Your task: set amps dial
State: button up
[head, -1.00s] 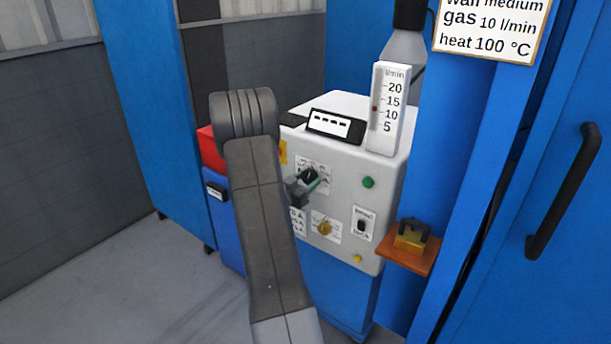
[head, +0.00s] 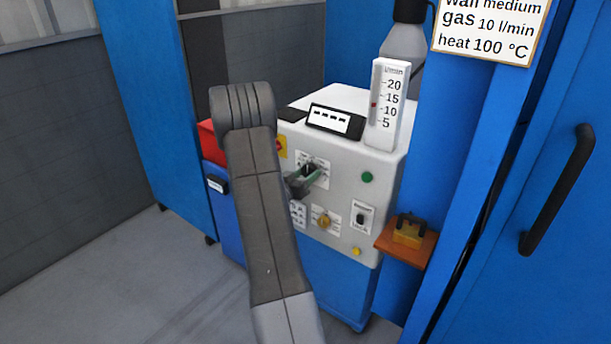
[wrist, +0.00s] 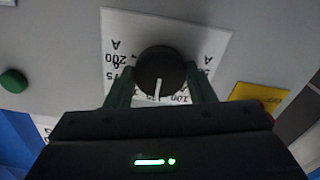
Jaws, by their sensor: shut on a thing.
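The amps dial (wrist: 161,68) is a round black knob with a white pointer line, on a white scale plate (wrist: 200,35) with an A and numbers. In the wrist view the pointer points down the picture, near the printed 100. My gripper (wrist: 162,84) has one dark green finger on each side of the knob and is shut on it. In the head view my gripper (head: 306,181) is at the upper label of the pale machine's front panel (head: 345,185) and partly covers the dial (head: 311,168).
A green button (head: 368,177), a yellow knob (head: 322,221) and a black switch (head: 360,218) are on the same panel. A gas flow gauge (head: 386,105) stands on top. An orange shelf (head: 420,246) juts out at right. A sign (head: 490,30) reads wall medium, gas 10 l/min, heat 100 °C.

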jog(key=o, duration=1)
jog(key=b+v, duration=0.1)
jog(key=v, duration=1.3)
jog(key=shift+w, duration=0.1)
jog(key=p+x, duration=0.1)
jog(key=x, duration=1.3)
